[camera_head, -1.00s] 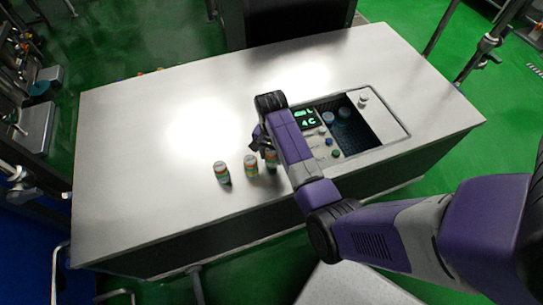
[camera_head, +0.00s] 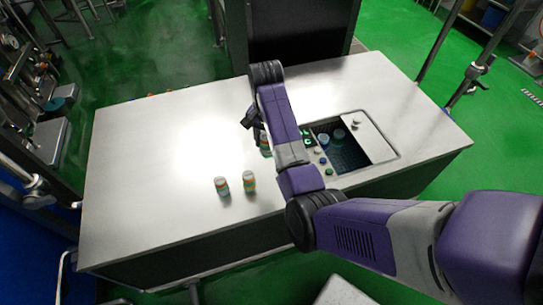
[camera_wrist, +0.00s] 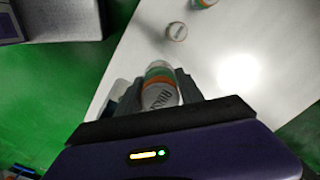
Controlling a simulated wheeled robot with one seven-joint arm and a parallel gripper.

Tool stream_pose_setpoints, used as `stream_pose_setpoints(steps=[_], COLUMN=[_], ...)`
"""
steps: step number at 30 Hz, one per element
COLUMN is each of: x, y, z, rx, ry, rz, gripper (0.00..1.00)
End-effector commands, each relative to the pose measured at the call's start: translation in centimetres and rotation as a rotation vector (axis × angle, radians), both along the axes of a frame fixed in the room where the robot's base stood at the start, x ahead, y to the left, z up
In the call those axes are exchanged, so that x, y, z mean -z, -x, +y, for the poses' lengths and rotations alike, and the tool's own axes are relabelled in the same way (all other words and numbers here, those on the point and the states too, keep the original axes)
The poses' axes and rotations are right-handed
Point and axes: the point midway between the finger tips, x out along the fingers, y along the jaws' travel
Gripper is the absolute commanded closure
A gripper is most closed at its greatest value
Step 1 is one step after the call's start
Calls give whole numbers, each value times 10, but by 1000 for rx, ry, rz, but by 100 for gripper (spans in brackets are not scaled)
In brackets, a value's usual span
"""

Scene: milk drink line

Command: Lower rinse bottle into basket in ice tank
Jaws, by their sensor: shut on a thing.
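My gripper (camera_head: 253,120) is shut on a rinse bottle (camera_head: 265,145), a small bottle with orange and green bands, and holds it over the table left of the ice tank. My arm partly hides it. In the wrist view the bottle (camera_wrist: 160,88) sits between the two fingers, with its lettered end facing the camera. The ice tank (camera_head: 350,158) is a dark opening set in the table to the right of my gripper. Two round bluish things (camera_head: 330,138) show inside it. I cannot make out the basket clearly.
Two similar bottles (camera_head: 222,187) (camera_head: 249,181) stand on the white table (camera_head: 150,170), towards its front edge. A pale lid (camera_head: 365,138) with a knob covers the tank's right part. Buttons (camera_head: 325,165) and a small green display line its left side. The table's left is clear.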

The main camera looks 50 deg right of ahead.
Motion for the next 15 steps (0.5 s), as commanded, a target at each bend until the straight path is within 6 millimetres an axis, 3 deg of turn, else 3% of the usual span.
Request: stream_pose_setpoints(steps=[8,15], x=[-10,-7], y=[4,25], z=[-17,-53], rx=[3,4], ry=[0,0], rz=[1,1], gripper=[100,100])
